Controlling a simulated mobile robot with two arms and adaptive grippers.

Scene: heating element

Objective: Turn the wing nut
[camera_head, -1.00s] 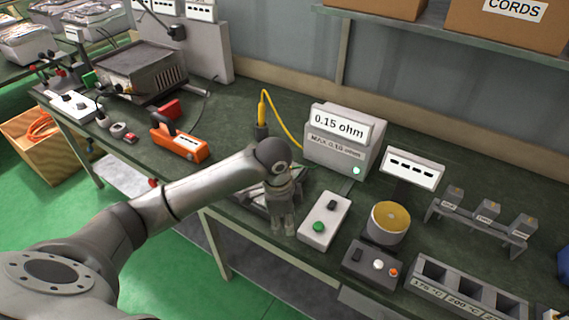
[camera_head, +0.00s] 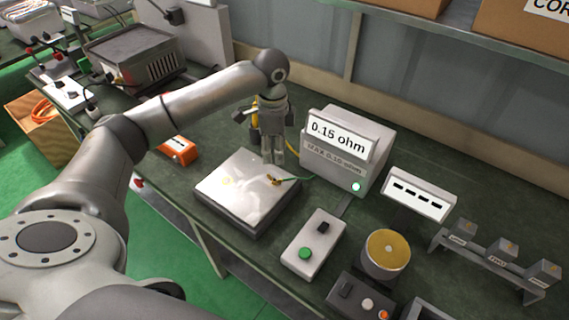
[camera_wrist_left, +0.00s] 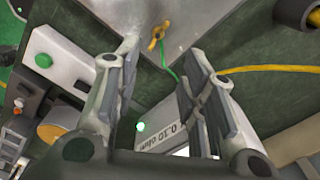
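The brass wing nut (camera_head: 274,181) sits near the right corner of a shiny metal plate (camera_head: 235,190) on a low grey box. A green wire runs from it towards the meter reading 0.15 ohm (camera_head: 337,140). My left gripper (camera_head: 273,160) points down just above and behind the nut. In the left wrist view, its two fingers (camera_wrist_left: 163,55) are apart with nothing between them, and the wing nut (camera_wrist_left: 156,37) shows just beyond the gap between the tips. Contact with the nut is not visible. My right gripper is out of view.
A grey switch box with a green button (camera_head: 305,253) stands right of the plate. A round gold-topped block (camera_head: 387,248) is further right. A yellow cable (camera_wrist_left: 265,69) lies behind the gripper.

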